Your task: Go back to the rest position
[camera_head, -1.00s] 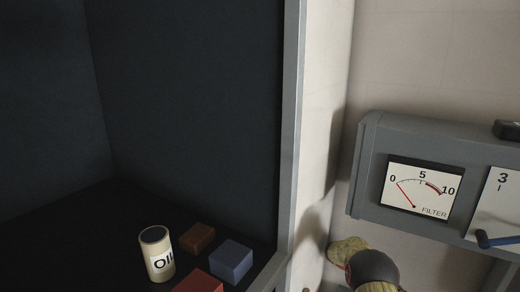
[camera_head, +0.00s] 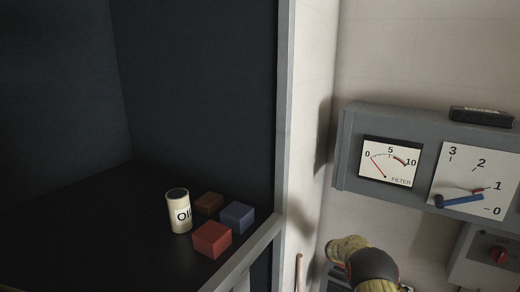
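My arm shows at the bottom of the head view, right of centre, as a yellow-green and dark grey rounded link below the grey meter panel (camera_head: 415,125). My gripper is not visible in this view. What it may hold cannot be seen.
A filter meter (camera_head: 390,160), a blue-handled dial (camera_head: 470,182) and a red knob (camera_head: 499,254) are at right.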

